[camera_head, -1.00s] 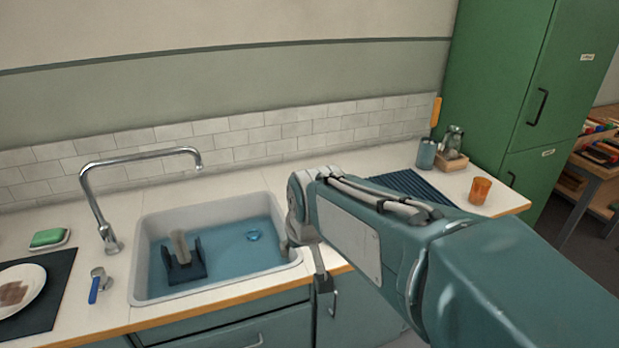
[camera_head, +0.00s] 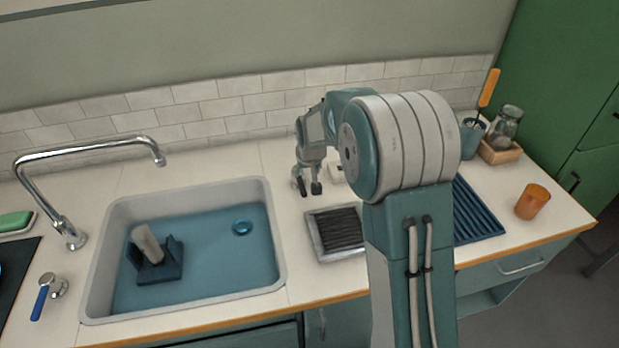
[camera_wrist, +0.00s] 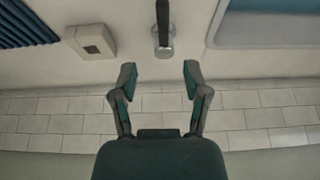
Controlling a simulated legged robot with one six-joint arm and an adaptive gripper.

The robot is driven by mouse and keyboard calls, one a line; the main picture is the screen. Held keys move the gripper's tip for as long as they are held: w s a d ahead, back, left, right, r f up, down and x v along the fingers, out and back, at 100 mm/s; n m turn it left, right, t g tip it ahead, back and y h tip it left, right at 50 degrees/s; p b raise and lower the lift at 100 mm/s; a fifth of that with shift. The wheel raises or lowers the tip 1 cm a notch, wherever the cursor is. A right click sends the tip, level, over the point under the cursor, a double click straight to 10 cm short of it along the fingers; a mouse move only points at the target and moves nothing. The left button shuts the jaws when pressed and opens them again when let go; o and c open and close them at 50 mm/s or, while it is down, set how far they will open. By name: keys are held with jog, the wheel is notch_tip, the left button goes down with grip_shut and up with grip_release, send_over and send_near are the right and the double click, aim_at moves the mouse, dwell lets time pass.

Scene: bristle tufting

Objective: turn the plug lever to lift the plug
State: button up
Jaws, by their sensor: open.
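A lever with a dark handle and a metal base (camera_wrist: 163,38) stands on the counter beside the sink in the wrist view; I take it for the plug lever. In the head view I cannot pick it out from my gripper. My gripper (camera_wrist: 159,74) is open and empty, its fingertips apart from the lever and on either side of its line. In the head view my gripper (camera_head: 307,188) hangs over the counter right of the sink. A round blue plug (camera_head: 242,228) sits low in the sink (camera_head: 277,262), which holds blue water.
A white box (camera_wrist: 91,41) stands beside the lever. A blue-handled tap lever (camera_head: 46,294) and the faucet (camera_head: 68,232) are left. A brush in a blue holder (camera_head: 155,263) stands in the sink. A grooved tray (camera_head: 337,232) lies in front of my gripper.

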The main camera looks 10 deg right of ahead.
send_over(302, 188)
jog(key=s, duration=0.2)
jog(key=f, duration=0.5)
jog(key=shift+s+a+f, duration=0.1)
jog(key=shift+a, duration=0.1)
jog(key=x, duration=0.2)
jog(key=d+x, duration=0.1)
jog(key=x, duration=0.1)
jog(key=shift+f, duration=0.2)
jog(key=shift+w+f, duration=0.15)
jog(key=shift+w, duration=0.1)
jog(key=shift+a, duration=0.35)
grip_shut()
jog(key=shift+d, duration=0.15)
